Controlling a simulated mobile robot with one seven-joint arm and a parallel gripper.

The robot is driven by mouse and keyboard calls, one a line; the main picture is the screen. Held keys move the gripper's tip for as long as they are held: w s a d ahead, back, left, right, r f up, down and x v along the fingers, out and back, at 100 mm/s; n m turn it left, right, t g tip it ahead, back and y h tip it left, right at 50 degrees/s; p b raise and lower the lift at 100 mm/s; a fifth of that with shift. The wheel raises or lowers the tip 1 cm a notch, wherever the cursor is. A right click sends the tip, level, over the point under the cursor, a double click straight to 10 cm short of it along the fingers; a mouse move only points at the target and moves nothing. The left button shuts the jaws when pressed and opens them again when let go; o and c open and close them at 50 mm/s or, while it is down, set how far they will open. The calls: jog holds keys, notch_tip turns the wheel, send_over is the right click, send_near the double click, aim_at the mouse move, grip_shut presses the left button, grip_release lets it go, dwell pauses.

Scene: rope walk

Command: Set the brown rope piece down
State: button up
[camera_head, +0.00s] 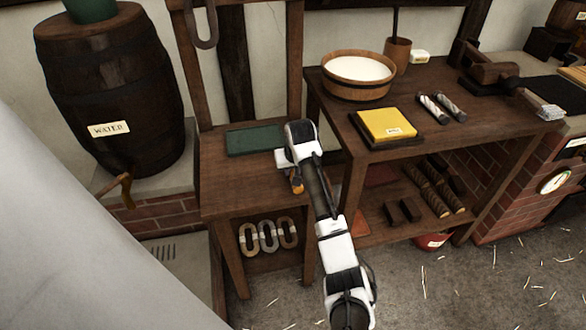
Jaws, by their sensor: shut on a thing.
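My gripper (292,168) is at the end of my white and black arm, over the front right part of the small wooden table (222,188). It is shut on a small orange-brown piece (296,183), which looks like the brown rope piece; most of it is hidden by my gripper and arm. I cannot tell whether the piece touches the table top. A dark green mat (254,140) lies on this table, to the left of and behind my gripper.
A workbench on the right holds a wooden tub (357,76), a yellow block (386,123) and two striped rolls (432,109). Brown twisted pieces (432,190) lie on its lower shelf. A water barrel (112,95) stands left. The small table's front left is bare.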

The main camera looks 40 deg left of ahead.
jog(key=o, duration=0.9)
jog(key=shift+f, duration=0.1)
